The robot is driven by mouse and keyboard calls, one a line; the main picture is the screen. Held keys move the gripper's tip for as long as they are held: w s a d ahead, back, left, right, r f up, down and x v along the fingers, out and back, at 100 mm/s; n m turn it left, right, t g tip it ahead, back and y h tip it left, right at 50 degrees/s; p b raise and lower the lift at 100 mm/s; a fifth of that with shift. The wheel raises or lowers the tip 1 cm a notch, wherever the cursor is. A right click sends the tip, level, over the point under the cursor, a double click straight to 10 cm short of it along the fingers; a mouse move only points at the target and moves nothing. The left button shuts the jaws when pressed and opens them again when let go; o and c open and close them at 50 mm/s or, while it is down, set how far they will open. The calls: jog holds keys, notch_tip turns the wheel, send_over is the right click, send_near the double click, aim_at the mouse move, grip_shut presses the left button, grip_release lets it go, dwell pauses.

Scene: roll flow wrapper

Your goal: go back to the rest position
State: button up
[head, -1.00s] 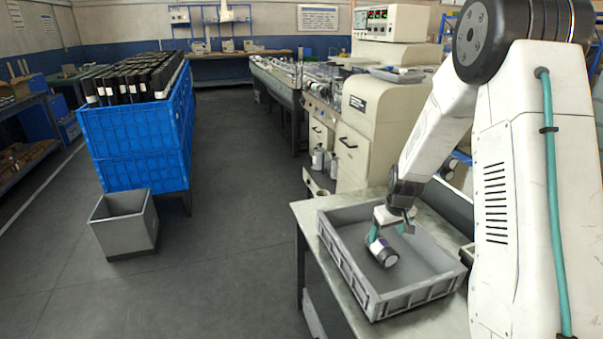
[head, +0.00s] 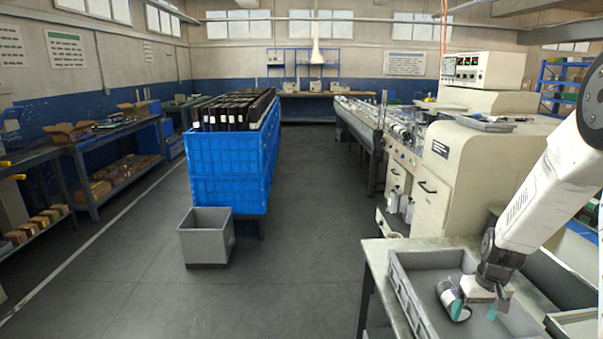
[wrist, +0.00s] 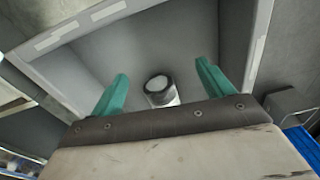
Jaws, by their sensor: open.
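My gripper (head: 478,309) is open, with two teal fingers, over the grey tray (head: 408,299) on the metal bench at the lower right. A small dark cylinder with a pale end (head: 446,293) lies in the tray close to the left finger in the head view. In the wrist view the cylinder (wrist: 160,90) shows between and beyond the two spread fingers (wrist: 163,86), apart from both. The tray floor and walls (wrist: 85,25) fill much of that view. The tray's lower part is cut off by the head view's edge.
A grey bin (head: 207,238) stands on the floor before a blue crate (head: 226,175) holding several black items. The cream machine (head: 450,180) and its conveyor stand behind the bench. Shelves (head: 110,160) line the left wall. The central aisle floor is clear.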

jog(key=s+a+r, duration=0.5)
jog(key=s+r, duration=0.4)
jog(key=s+a+r, duration=0.6)
jog(key=s+r, duration=0.3)
jog(key=s, duration=0.1)
jog(key=s+a+r, duration=0.6)
jog(key=s+r, duration=0.3)
jog(key=s, duration=0.1)
jog(key=shift+s+a+n+t, duration=0.2)
jog(key=shift+a+n+t, duration=0.05)
jog(key=shift+n+t, duration=0.05)
